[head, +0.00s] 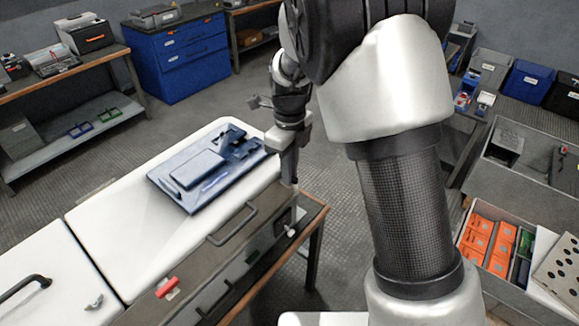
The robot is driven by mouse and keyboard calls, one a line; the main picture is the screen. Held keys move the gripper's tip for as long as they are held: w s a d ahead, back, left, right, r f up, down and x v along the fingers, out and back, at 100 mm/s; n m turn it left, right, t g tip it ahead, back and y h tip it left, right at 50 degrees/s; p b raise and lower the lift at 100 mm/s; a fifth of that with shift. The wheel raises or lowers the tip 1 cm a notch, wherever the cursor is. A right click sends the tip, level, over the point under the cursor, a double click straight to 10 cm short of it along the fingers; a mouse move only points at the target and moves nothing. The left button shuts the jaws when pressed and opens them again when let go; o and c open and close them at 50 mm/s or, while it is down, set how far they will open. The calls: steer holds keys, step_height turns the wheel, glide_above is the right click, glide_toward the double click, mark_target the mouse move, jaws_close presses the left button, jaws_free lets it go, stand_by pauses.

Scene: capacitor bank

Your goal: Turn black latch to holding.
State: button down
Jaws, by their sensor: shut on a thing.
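My gripper (289,181) points down at the right end of a white-topped cabinet (130,238). Its fingers are shut at the cabinet's front top edge, on what seems to be the black latch. The latch is hidden by the fingers and too small to make out, so its angle cannot be told. A dark fitting (282,222) sits on the front face just below the fingertips. A red latch (167,287) is farther left on the same front.
A blue tray (196,203) with a dark device and a pen lies on the cabinet top, left of my gripper. A dark bar handle (232,225) sticks out of the front. An orange-box drawer (480,240) is at right.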

steer(key=shift+w+r+m, duration=0.1)
steer(key=shift+m, duration=0.3)
steer(key=c, duration=2.1)
jaws_free()
step_height(320, 180, up, 17)
steer(key=shift+r+p, duration=0.2)
steer(key=shift+p, duration=0.1)
steer(key=shift+d, duration=0.1)
